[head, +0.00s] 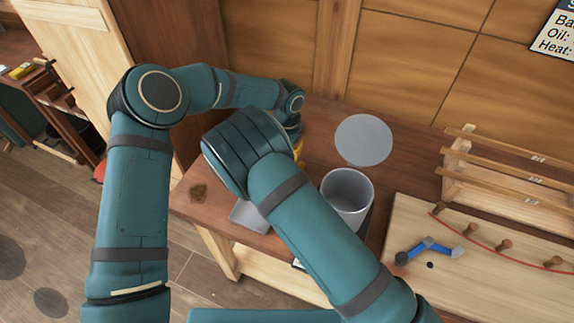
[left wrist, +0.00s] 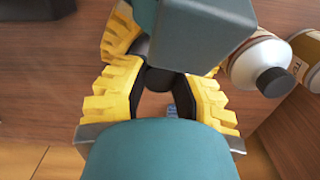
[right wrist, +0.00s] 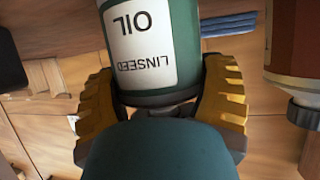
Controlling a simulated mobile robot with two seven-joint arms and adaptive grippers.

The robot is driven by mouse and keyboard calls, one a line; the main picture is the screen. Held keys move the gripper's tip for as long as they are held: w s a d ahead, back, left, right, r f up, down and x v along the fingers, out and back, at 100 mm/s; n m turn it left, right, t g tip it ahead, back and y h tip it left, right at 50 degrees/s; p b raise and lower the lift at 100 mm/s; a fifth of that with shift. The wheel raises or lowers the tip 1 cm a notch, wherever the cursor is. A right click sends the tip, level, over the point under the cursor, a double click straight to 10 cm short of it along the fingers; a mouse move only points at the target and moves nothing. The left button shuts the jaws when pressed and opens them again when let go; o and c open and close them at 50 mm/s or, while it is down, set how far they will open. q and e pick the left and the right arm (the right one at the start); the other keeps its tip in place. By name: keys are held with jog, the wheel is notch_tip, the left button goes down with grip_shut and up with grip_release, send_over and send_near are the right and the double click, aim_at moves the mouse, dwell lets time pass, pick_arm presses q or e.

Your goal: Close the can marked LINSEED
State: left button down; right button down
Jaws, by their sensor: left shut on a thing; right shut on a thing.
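The can marked LINSEED (right wrist: 140,45) is a green cylinder with a white label, upside down in the right wrist view. My right gripper (right wrist: 165,105) is shut on it, with a yellow finger at each side. My left gripper (left wrist: 158,100) is shut on a dark round cap (left wrist: 160,80). In the left wrist view a yellow finger of my right gripper and a green surface, seemingly the can, lie just beyond the cap. I cannot tell whether the cap is seated on the can. In the head view my arms hide the can, the cap and most of both grippers.
A pale bottle with a dark cap (left wrist: 258,65) stands close to my left gripper; a reddish-brown container (right wrist: 298,50) shows in the right wrist view. On the wooden bench (head: 310,140) are an open grey bucket (head: 347,190) and grey disc (head: 363,140). A rack (head: 500,185) stands right.

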pick_arm(q)
jog(key=c, duration=0.7)
grip_release()
jog(key=shift+c, duration=0.2)
jog(key=shift+r, duration=0.1)
notch_tip(320, 180, up, 12)
pick_arm(e)
grip_release()
jog(key=v, duration=1.2)
